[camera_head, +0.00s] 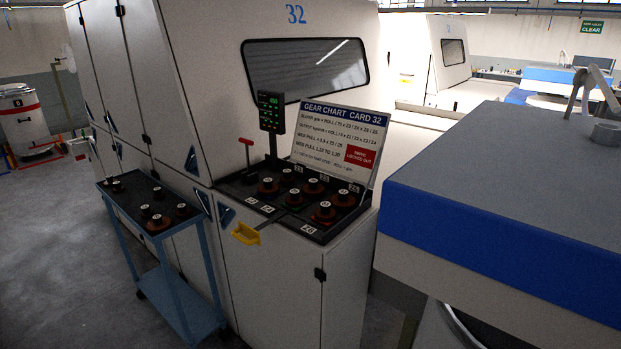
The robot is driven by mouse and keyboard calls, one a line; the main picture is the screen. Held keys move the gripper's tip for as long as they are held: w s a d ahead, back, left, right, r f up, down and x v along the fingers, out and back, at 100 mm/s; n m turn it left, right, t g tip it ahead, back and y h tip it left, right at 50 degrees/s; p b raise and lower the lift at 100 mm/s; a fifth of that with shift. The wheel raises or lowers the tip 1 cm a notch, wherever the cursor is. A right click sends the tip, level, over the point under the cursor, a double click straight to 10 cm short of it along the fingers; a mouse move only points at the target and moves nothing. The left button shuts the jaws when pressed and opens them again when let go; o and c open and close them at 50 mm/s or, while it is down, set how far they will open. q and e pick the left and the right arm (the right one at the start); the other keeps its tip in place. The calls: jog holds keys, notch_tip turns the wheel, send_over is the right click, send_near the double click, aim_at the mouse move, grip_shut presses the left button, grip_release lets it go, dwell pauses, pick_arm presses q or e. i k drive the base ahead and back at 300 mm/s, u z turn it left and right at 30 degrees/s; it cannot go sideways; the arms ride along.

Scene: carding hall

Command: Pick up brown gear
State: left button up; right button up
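Several brown gears with dark hubs and pale round labels stand on the black gear panel (254,197) of machine 32. Smaller dark gears (117,187) stand farther back on the cart. I cannot tell which brown gear the task means. Neither of my grippers is in view.
A gear chart card (336,148) and a lit display (271,112) stand behind the panel. A blue-and-grey machine (500,190) fills the right. Floor is clear at lower left.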

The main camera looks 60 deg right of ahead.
aim_at(286, 179)
jog(key=z, duration=1.9)
